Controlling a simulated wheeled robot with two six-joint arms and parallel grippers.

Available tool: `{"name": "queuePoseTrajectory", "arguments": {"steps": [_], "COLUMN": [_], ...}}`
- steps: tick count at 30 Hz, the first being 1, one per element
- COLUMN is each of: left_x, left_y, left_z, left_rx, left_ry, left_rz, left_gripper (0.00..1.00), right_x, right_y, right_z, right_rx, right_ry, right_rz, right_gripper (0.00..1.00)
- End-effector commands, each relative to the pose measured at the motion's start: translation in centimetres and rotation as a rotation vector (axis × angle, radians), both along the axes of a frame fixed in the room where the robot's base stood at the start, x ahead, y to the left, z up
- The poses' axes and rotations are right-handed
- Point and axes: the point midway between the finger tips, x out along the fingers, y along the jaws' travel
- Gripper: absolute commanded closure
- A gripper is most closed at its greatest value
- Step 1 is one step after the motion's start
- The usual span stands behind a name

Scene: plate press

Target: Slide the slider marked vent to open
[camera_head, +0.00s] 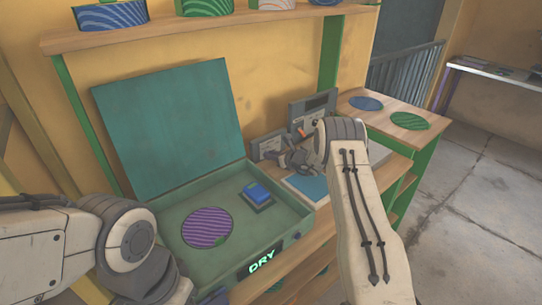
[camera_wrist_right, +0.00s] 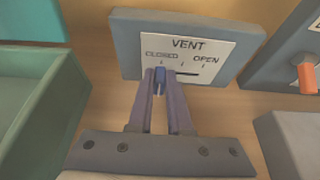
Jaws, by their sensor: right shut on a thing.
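The vent slider panel (camera_wrist_right: 216,50) is a grey box with a white label reading VENT, with CLOSED on the left and OPEN on the right. Its small blue knob (camera_wrist_right: 159,88) is under the CLOSED mark, at the left end of a dark slot that runs right. My right gripper (camera_wrist_right: 160,82) is shut on the knob, one finger on each side. In the head view my right gripper (camera_head: 281,158) is in front of the panel (camera_head: 267,146) and partly hides it. My left arm enters at lower left; its fingers are out of view.
An open green press (camera_head: 168,262) with a DRY display stands left of the panel, holding a purple striped disc (camera_head: 207,227) and a blue block (camera_head: 257,194). A grey unit with an orange lever (camera_wrist_right: 306,76) stands close on the right. A blue-topped pad (camera_head: 308,186) lies in front.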

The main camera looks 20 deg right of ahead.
Motion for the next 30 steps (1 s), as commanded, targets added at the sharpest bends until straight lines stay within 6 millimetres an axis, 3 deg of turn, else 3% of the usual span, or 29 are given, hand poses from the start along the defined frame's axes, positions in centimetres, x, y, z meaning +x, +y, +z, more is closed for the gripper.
{"name": "queuePoseTrajectory", "arguments": {"steps": [14,22,30], "left_x": [0.0,0.0,0.0], "left_y": [0.0,0.0,0.0], "left_z": [-0.1,-2.9,-3.3], "left_rx": [0.0,0.0,0.0], "left_ry": [0.0,0.0,0.0], "left_rz": [0.0,0.0,0.0], "left_gripper": [0.5,0.5,0.5], "right_x": [0.0,0.8,1.0], "right_y": [0.0,-3.9,-5.7], "right_z": [0.0,-0.4,0.0], "right_rx": [0.0,-0.001,0.0], "right_ry": [0.0,-0.005,0.0], "right_rz": [0.001,-0.002,-0.002], "right_gripper": [1.0,1.0,1.0]}}
